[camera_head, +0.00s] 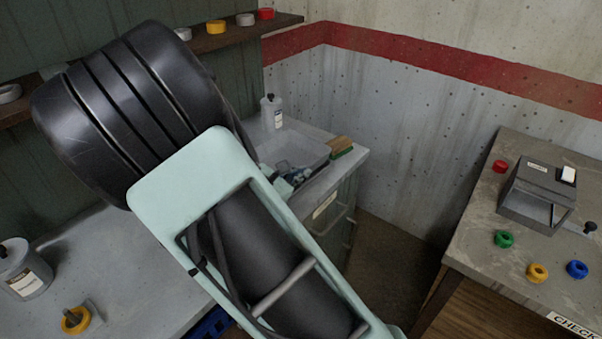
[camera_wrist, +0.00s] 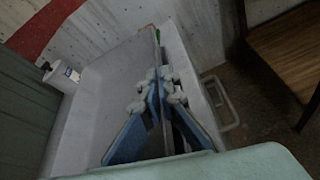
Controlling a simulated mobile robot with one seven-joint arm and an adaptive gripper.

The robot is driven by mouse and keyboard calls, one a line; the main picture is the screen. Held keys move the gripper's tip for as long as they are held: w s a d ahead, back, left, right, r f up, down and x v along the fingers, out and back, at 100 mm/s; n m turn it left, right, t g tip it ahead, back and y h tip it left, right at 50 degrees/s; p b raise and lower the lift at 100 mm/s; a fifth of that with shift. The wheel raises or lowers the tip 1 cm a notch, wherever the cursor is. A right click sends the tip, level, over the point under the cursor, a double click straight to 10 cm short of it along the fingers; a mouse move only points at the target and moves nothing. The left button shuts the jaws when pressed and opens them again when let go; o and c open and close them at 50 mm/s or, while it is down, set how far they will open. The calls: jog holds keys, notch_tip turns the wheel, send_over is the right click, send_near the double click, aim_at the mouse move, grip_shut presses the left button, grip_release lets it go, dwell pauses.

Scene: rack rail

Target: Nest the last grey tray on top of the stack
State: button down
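A grey tray (camera_head: 305,147) is at the far right end of the back counter in the head view. Its pale inside and rim fill the middle of the wrist view (camera_wrist: 115,80). My gripper (camera_head: 296,177) is at the tray's near right side, partly hidden behind my arm. In the wrist view my gripper's blue fingers (camera_wrist: 158,88) stand on either side of the tray's thin wall, with the pads close against it. The gripper looks shut on that wall. I cannot tell whether other trays lie under this one.
The counter ends just beyond. A separate table (camera_head: 480,228) at right holds a grey device (camera_head: 537,195) and coloured rings. My arm hides much of the counter.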

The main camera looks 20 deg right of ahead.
jog(key=shift+f+b, duration=0.9)
jog(key=shift+f, duration=0.1)
jog(key=c, duration=2.1)
grip_release()
jog(key=shift+c, duration=0.7)
jog(key=s+a+r+p, duration=0.3)
jog(key=r+p, duration=0.5)
jog(key=shift+a+r, duration=0.25)
jog(key=shift+r, duration=0.15)
